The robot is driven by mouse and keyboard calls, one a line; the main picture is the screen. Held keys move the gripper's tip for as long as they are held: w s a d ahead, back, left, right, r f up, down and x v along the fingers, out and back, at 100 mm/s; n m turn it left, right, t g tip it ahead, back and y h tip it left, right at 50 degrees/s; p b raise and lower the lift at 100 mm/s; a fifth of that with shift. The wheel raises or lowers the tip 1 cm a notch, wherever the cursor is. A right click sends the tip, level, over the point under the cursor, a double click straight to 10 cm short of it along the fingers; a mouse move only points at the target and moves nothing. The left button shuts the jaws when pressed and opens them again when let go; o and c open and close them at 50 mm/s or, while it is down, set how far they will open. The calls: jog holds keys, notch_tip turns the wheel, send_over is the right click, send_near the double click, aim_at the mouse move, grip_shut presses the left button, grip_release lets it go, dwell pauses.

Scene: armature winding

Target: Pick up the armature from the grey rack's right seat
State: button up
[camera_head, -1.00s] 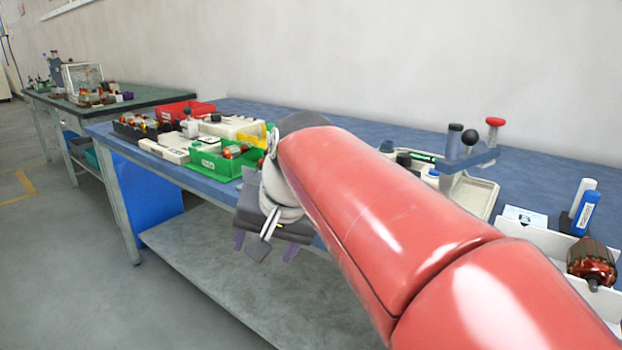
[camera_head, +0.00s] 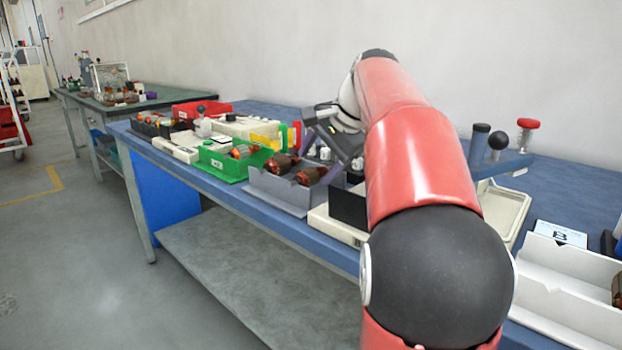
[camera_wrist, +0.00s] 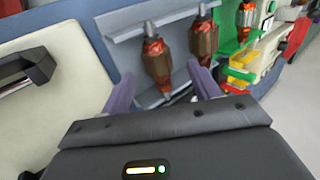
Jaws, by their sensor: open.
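The grey rack (camera_head: 272,193) stands near the bench's front edge in the head view and holds two copper-and-dark armatures. The right-seat armature (camera_head: 312,175) lies beside the left one (camera_head: 281,164). In the wrist view the rack (camera_wrist: 128,58) appears turned round: the right-seat armature (camera_wrist: 157,64) shows at left, and the other (camera_wrist: 203,42) at right. My gripper (camera_head: 322,150) is open and empty, over the rack's right side. In the wrist view its purple fingers (camera_wrist: 160,78) frame the right-seat armature from either side; contact cannot be told.
A green bin (camera_head: 222,168) with orange-and-copper parts stands left of the rack. A cream box with a black part (camera_head: 335,222) stands close on its right. A post stand (camera_head: 500,160) and a white tray (camera_head: 565,285) are farther right.

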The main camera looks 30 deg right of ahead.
aim_at(312, 171)
jog(key=x, duration=0.3)
jog(key=shift+a+f, duration=0.1)
jog(key=shift+f, duration=0.25)
jog(key=c, duration=1.2)
